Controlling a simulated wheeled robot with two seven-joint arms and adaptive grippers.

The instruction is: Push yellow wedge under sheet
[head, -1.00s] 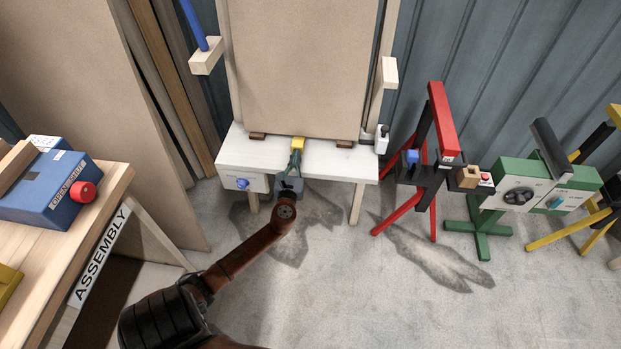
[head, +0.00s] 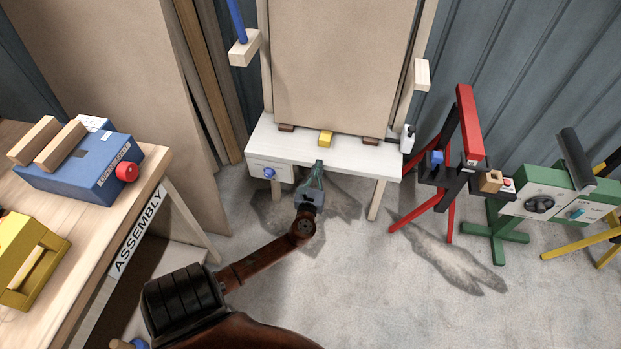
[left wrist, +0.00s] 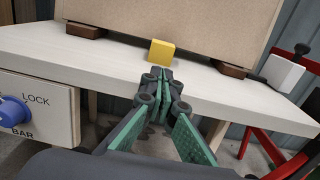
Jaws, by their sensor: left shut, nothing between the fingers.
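The yellow wedge (head: 325,138) lies on the white bench top (head: 345,154) at the foot of the upright brown sheet (head: 345,60). In the left wrist view the yellow wedge (left wrist: 161,52) is at the sheet's lower edge; how far it reaches under is hidden. My left gripper (head: 319,164) is shut and empty at the bench's front edge, apart from the wedge. Its closed fingertips (left wrist: 160,72) point at the wedge in the left wrist view. My right gripper is not in view.
Dark brown blocks (head: 286,127) sit under the sheet on either side. A lock-bar box with a blue knob (head: 269,173) hangs at the bench front. A red stand (head: 470,125) is to the right, the assembly table (head: 150,170) to the left. Floor in front is clear.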

